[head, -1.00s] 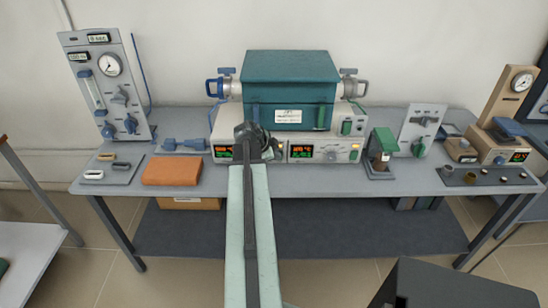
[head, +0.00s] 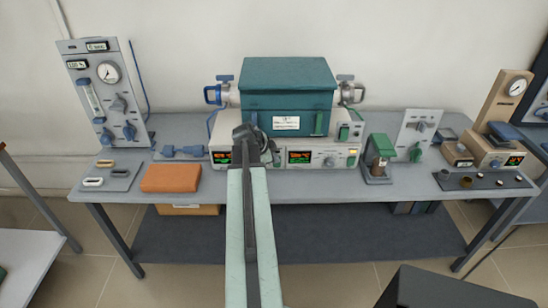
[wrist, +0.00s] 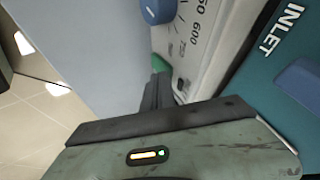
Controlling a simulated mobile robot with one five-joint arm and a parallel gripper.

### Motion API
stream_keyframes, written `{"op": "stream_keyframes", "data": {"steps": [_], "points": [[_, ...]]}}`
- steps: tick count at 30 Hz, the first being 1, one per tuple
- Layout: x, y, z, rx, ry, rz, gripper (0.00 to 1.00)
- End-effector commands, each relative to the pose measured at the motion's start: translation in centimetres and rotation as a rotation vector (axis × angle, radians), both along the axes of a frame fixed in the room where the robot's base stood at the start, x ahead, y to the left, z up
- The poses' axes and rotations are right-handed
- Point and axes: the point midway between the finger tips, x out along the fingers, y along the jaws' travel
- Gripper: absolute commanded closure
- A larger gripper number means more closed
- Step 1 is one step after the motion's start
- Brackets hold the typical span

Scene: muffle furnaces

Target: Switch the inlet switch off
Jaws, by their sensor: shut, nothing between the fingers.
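A teal panel with the white label INLET (wrist: 281,29) fills the right of the wrist view. A blue part (wrist: 301,84) sits below that label, cut by the picture edge; its on or off position cannot be told. My gripper (wrist: 158,92) is shut and empty, its dark fingers pointing at a pale panel beside the teal one. A green part (wrist: 160,63) is just beyond the fingertips; touching or apart cannot be told. In the head view my gripper is in front of the teal furnace (head: 288,88), hiding part of the left control box (head: 222,145).
A blue knob (wrist: 158,10) with a number scale is on the pale panel. An orange-brown block (head: 170,178) and a small green-topped device (head: 381,150) stand on the grey bench (head: 330,185). A gauge panel (head: 105,95) stands at the left.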

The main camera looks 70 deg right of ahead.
Motion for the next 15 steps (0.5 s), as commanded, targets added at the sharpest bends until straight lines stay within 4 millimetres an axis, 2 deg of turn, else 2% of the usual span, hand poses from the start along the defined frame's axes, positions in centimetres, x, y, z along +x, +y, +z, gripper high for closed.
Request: {"op": "stream_keyframes", "data": {"steps": [3,15], "points": [[0.05,0.02,0.78,0.0,0.0,0.0,1.0],[0.01,0.58,0.76,0.0,0.0,0.002,1.0]]}}
